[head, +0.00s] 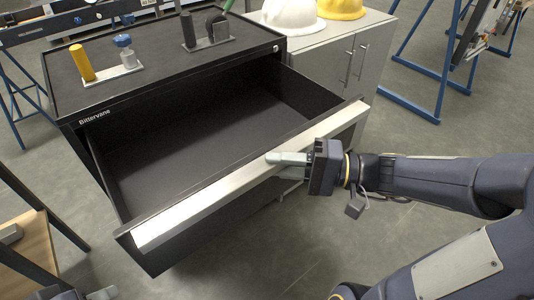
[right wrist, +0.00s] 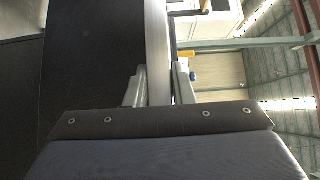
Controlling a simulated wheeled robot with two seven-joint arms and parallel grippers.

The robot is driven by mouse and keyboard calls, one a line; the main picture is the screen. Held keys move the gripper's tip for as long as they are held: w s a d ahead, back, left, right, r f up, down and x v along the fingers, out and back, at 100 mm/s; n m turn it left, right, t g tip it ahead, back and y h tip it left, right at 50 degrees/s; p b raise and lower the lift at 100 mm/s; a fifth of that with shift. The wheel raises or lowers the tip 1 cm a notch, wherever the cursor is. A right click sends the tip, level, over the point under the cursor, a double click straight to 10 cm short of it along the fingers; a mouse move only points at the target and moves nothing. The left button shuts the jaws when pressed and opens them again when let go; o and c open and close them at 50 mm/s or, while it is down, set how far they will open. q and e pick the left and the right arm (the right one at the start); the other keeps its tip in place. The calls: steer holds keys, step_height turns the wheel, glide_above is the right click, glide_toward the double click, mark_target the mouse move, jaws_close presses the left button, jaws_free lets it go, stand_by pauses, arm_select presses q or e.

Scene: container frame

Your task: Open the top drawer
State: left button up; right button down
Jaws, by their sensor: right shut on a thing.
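The top drawer (head: 190,150) of the black Bittervane cabinet (head: 140,90) is pulled far out, and its inside looks empty. A light metal handle strip (head: 220,195) runs along the top of its front. My right gripper (head: 285,158) is at the strip, right of its middle, shut on it. In the right wrist view the strip (right wrist: 157,50) passes between the two fingers of the gripper (right wrist: 160,85). A bit of my left gripper (head: 100,294) shows at the bottom left edge, away from the drawer; its jaws are not clear.
On the cabinet top are a yellow cylinder (head: 82,62), a blue-topped part (head: 123,42) and a dark fixture (head: 205,30). A grey cabinet (head: 340,55) with white (head: 290,14) and yellow helmets (head: 340,8) stands behind right. A wooden-topped bench (head: 30,245) is at lower left.

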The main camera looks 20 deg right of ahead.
steer(key=shift+s+d+f, duration=0.1)
steer(key=shift+s+f, duration=0.2)
steer(key=shift+s, duration=0.05)
steer(key=c, duration=1.3)
jaws_free()
steer(key=shift+w, duration=0.1)
steer(key=shift+c, duration=0.2)
steer(key=shift+r, duration=0.1)
steer(key=v, duration=0.8)
